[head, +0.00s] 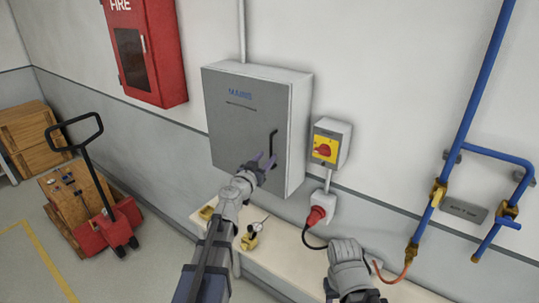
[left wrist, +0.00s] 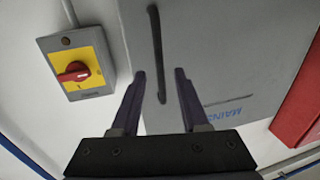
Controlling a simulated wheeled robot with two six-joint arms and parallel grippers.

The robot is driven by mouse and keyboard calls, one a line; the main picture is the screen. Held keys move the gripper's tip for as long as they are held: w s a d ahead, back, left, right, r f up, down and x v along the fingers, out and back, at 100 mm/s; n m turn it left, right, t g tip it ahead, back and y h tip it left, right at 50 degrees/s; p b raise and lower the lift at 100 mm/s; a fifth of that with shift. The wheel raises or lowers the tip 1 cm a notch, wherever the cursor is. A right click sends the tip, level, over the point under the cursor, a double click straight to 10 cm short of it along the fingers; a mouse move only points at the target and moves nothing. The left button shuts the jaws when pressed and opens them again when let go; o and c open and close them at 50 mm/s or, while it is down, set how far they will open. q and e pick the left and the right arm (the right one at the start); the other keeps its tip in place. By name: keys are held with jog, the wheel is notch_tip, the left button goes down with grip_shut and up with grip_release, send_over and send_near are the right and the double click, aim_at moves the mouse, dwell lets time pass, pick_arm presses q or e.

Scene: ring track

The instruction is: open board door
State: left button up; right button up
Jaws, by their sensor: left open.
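The grey board (head: 244,125) marked MAINS hangs on the wall, its door shut. A dark vertical handle (head: 273,144) is on the door's right side. In the left wrist view the handle (left wrist: 157,50) stands ahead of the fingertips, lined up with the gap between them. My left gripper (head: 264,160) is open and empty, close to the handle's lower end. It also shows in the left wrist view (left wrist: 160,85). I cannot tell whether it touches the handle. My right gripper is not clearly seen; part of my right arm shows at the lower middle in the head view.
A yellow and grey switch box with a red knob (head: 323,150) is right of the board, above a red plug (head: 316,216). A red fire cabinet (head: 146,50) hangs left. A pale ledge (head: 285,240) below holds small items. Blue pipes (head: 470,100) run at right.

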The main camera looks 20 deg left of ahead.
pick_arm(q)
jog(key=w, duration=0.3)
jog(key=shift+d, duration=0.2)
jog(key=shift+c, duration=0.2)
grip_shut()
dwell(1.1)
